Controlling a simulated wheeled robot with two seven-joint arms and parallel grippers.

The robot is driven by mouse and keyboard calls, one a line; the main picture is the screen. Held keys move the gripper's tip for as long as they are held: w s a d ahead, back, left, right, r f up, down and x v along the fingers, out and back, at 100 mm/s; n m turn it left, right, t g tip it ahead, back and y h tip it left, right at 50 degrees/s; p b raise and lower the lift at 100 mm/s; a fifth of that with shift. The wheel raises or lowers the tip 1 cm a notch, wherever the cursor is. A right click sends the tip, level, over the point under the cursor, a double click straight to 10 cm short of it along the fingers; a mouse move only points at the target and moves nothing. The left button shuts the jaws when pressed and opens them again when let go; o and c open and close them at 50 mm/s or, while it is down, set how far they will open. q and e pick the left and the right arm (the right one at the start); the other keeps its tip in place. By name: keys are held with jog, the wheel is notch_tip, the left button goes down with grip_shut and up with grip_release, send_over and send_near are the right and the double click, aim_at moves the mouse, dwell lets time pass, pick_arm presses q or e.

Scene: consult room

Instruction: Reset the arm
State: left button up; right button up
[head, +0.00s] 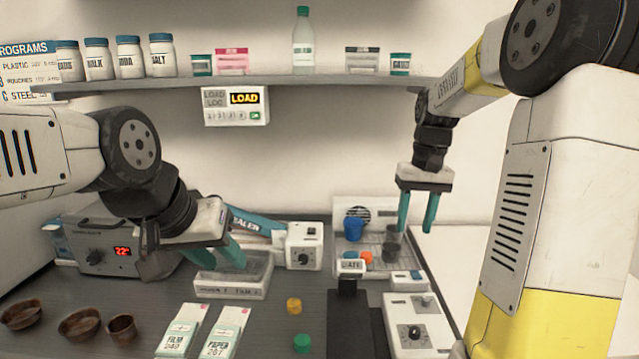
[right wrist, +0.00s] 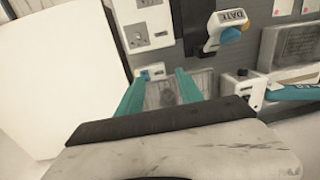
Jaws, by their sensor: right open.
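My right arm comes in from the right of the head view. Its gripper (head: 417,210) hangs with its teal fingers pointing down, apart and empty, above the wire rack area at the back right of the counter. In the right wrist view the two fingers (right wrist: 158,88) are also spread, with nothing between them. My left arm comes in from the left. Its gripper (head: 230,252) is low over the clear tray (head: 232,291), fingers angled down to the right. Its fingertips overlap the tray, and I cannot tell whether they touch anything.
A sealer (head: 303,246) stands behind the tray. A rack (head: 375,240) holds a blue cup (head: 353,228) and a dark cup (head: 391,243). A date stamp (head: 351,268) and a control box (head: 415,330) stand in front. Brown bowls (head: 80,324) sit front left. A shelf (head: 270,82) runs above.

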jog(key=s+a+r+t, duration=0.1)
jog(key=s+a+t, duration=0.1)
jog(key=s, duration=0.4)
jog(key=s+a+r+t+y, duration=0.1)
jog(key=s+a+t, duration=0.1)
jog(key=s, duration=0.4)
jog(key=s+a+r+n+t, duration=0.1)
jog(key=s+a+r+t, duration=0.1)
jog(key=s+a, duration=0.2)
jog(key=s, duration=0.2)
jog(key=shift+s+a, duration=0.25)
jog(key=shift+s, duration=0.1)
